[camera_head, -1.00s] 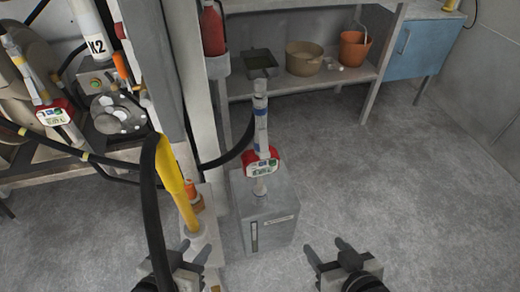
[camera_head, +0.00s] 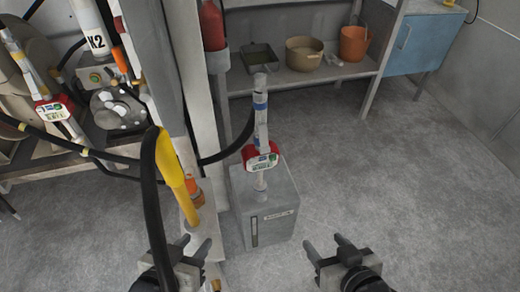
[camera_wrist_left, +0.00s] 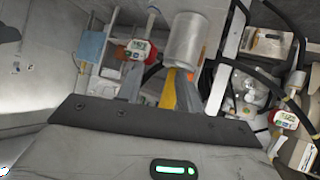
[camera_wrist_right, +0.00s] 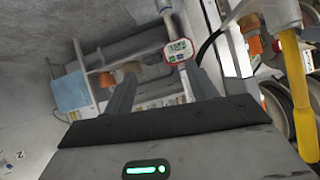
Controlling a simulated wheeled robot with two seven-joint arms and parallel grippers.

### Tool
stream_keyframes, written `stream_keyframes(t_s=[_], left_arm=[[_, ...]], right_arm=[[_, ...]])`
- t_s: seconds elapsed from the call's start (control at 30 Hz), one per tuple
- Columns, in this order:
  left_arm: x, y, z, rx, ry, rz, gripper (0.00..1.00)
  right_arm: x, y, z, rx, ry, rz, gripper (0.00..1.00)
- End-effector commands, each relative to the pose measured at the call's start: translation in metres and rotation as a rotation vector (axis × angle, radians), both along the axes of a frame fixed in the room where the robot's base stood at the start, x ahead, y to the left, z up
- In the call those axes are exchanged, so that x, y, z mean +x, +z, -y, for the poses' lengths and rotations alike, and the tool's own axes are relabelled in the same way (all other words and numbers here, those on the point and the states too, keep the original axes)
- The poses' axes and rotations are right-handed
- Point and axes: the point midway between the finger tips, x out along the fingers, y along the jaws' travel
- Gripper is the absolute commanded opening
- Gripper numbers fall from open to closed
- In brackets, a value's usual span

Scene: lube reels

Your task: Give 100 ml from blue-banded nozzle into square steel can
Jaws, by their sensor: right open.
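The blue-banded nozzle (camera_head: 261,122) stands upright in the head view, with a blue band on its pale barrel and a red meter (camera_head: 260,157) below. Its lower end meets the top of the square steel can (camera_head: 265,218), a grey box on the floor; whether the tip is inside is hard to tell. A red meter (camera_wrist_right: 179,50) also shows ahead of my right gripper in the right wrist view. My left gripper (camera_head: 192,246) is open and empty, left of the can. My right gripper (camera_head: 323,243) is open and empty, right of the can.
A yellow-sleeved handle (camera_head: 178,170) with a black hose hangs close by my left gripper. Another red-metered nozzle (camera_head: 54,108) is at the left rack. Behind, a shelf holds a tan pot (camera_head: 304,53) and an orange bucket (camera_head: 354,44). The floor at right is clear.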

Motion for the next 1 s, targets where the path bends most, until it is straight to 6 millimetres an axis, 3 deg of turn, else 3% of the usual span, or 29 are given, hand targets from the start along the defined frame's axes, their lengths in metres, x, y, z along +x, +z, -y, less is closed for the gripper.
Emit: stream_keyframes(t_s=[0.03,0.2,1.0], left_arm=[[-0.0001,-0.0001,0.0,0.0,0.0,0.0,0.36],[-0.0001,0.0,0.0,0.0,0.0,0.0,0.36],[-0.0016,-0.0009,-0.0001,0.0,0.0,-0.004,0.36]], right_arm=[[0.0,0.0,0.0,0.0,0.0,0.0,0.46],[-0.0001,0.0,0.0001,0.0,0.0,0.0,0.0],[-0.0006,-0.0003,0.0003,0.0,0.0,-0.001,0.0]])
